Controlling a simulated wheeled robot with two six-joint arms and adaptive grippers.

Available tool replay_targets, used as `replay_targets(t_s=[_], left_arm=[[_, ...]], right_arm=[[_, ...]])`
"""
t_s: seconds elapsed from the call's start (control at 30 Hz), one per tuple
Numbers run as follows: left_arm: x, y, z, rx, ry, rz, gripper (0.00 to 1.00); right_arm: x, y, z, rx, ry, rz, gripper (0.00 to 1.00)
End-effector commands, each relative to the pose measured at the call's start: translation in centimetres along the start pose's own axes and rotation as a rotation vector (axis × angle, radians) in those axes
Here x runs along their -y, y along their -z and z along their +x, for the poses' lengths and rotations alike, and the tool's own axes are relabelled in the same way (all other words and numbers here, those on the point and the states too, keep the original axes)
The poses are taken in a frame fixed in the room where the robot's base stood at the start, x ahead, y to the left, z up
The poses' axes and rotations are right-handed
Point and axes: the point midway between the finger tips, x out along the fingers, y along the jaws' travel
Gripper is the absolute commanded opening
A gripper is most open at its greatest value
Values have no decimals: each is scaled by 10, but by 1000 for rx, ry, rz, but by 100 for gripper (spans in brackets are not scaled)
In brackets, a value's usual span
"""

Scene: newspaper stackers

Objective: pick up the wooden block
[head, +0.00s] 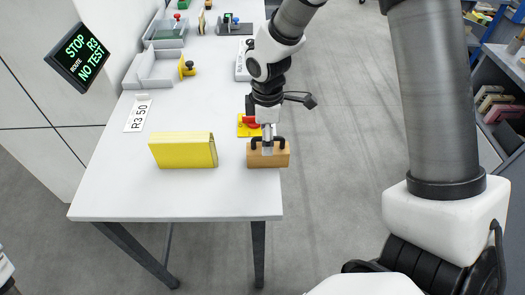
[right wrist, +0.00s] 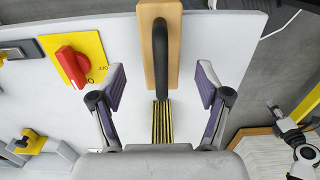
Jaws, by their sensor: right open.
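The wooden block (head: 255,160) is a light brown bar with a black handle, standing near the right edge of the white table. In the right wrist view the wooden block (right wrist: 147,50) lies between and partly beyond my fingertips, its black handle running along its middle. My right gripper (head: 268,144) is over the block in the head view and hides part of it. In the right wrist view the right gripper (right wrist: 160,72) is open, with a gap between each finger and the block. My left gripper is not in view.
A yellow box (head: 183,151) stands left of the block. A red rotary switch on a yellow plate (right wrist: 74,62) is just behind the block. The table's front left is clear.

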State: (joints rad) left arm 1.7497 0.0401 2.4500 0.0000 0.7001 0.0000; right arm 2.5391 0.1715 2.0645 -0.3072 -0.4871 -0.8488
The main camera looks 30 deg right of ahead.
Motion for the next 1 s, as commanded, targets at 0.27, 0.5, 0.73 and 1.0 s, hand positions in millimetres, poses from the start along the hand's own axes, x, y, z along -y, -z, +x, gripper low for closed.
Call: replay_targets(t_s=[0.27,0.5,0.73,1.0], left_arm=[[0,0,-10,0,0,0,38],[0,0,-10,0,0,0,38],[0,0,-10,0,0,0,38],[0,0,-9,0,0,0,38]], right_arm=[[-1,1,45,2,4,1,76],[-2,1,56,-2,0,2,76],[-2,1,56,-1,0,3,16],[-2,1,57,-1,0,3,1]])
